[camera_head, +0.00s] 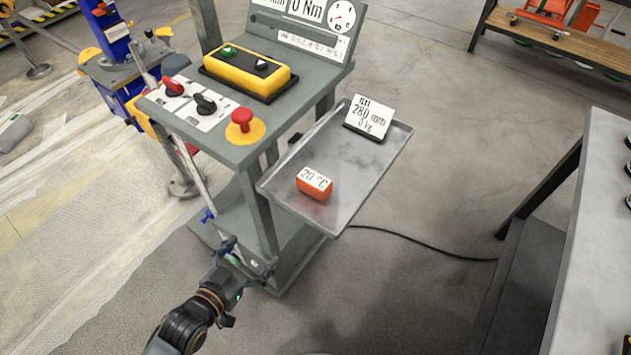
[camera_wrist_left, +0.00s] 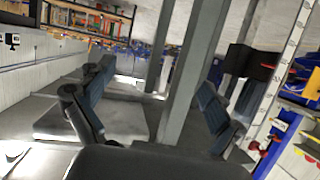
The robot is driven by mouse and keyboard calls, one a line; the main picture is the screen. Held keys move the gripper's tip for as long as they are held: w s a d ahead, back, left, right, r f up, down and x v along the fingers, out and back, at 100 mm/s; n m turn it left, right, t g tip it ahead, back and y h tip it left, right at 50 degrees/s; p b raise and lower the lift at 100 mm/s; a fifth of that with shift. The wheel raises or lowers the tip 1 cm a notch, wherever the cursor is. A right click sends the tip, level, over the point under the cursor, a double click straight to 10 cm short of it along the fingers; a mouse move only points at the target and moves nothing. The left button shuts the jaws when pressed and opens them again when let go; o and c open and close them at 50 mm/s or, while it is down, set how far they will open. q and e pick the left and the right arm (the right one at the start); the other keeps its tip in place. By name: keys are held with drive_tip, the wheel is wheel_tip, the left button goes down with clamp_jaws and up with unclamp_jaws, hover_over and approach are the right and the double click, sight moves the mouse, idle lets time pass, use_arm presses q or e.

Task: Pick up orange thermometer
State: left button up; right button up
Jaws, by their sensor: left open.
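The orange thermometer (camera_head: 314,184) is a small block with a white face reading 20 °C. It sits in the near part of the grey metal tray (camera_head: 345,205) on the right side of the control stand. My left gripper (camera_head: 248,262) is open and empty, low beside the stand's base, below and to the left of the tray and apart from the thermometer. Its spread fingers also show in the left wrist view (camera_wrist_left: 150,112), with the stand's grey posts beyond. I cannot make out the thermometer in that view. My right gripper is not in view.
The control stand (camera_head: 262,150) carries a red stop button (camera_head: 241,120) and a yellow button box (camera_head: 250,72). A black cable (camera_head: 425,243) crosses the floor. A grey table (camera_head: 600,200) stands at right.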

use_arm(q)
drive_tip(key=s+d+r+m+t+h, duration=0.1)
drive_tip(key=d+r+h, duration=0.15)
drive_tip(key=r, duration=0.75)
drive_tip(key=h, duration=0.2)
approach(309, 186)
drive_tip(key=shift+m+y, duration=0.25)
drive_tip(key=shift+m, duration=0.05)
drive_tip(key=p+x, duration=0.1)
drive_tip(key=x, duration=0.4)
drive_tip(key=shift+w, duration=0.5)
drive_tip(key=x, duration=0.2)
drive_tip(key=p+x, duration=0.1)
drive_tip(key=x, duration=0.2)
drive_tip(key=shift+d+r, duration=0.15)
drive_tip(key=shift+d, duration=0.25)
drive_tip(key=shift+w+d, duration=0.2)
drive_tip(key=shift+w, duration=0.05)
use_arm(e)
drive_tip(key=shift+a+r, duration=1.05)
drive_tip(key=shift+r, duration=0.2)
use_arm(q)
drive_tip(key=shift+c, duration=0.3)
drive_tip(key=c, duration=1.3)
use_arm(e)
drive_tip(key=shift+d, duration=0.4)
